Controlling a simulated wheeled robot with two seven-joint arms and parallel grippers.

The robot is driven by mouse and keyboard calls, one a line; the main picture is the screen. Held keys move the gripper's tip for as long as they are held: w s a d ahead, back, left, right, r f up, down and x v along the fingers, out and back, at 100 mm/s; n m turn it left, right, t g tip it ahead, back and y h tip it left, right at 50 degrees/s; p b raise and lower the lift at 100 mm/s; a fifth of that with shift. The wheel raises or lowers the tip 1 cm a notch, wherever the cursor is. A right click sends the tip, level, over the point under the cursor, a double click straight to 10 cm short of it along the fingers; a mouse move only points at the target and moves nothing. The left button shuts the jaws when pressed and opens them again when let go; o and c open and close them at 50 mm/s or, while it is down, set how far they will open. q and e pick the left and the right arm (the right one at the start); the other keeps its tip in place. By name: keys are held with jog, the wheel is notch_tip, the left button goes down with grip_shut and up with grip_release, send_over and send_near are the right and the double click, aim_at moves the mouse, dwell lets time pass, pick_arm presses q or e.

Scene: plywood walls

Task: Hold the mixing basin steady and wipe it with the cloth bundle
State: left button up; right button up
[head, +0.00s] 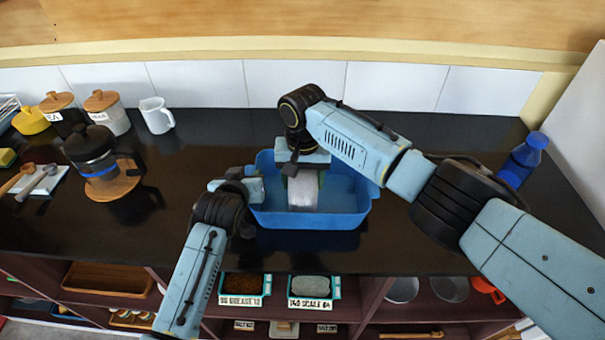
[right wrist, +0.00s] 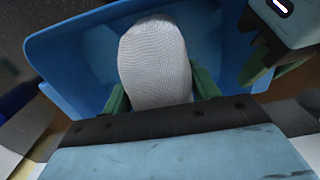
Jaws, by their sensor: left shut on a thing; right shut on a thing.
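The blue mixing basin (head: 315,219) stands upright on the black counter, near its front edge. My left gripper (head: 256,190) is shut on the basin's left wall; part of it also shows at the upper right in the right wrist view (right wrist: 262,50). My right gripper (head: 303,172) points down into the basin and is shut on the cloth bundle (head: 302,192). The bundle is pale, rounded and woven, and fills the middle of the right wrist view (right wrist: 155,65) between green fingers. Whether its underside touches the basin floor is hidden.
A glass coffee press (head: 92,152) stands on a round wooden board at the left, with a white mug (head: 156,115) and lidded canisters (head: 107,112) behind. A blue bottle (head: 523,158) stands at the right. Open shelves with labelled bins (head: 242,287) lie below the counter.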

jog(key=shift+w+r, duration=0.1)
jog(key=shift+r, duration=3.8)
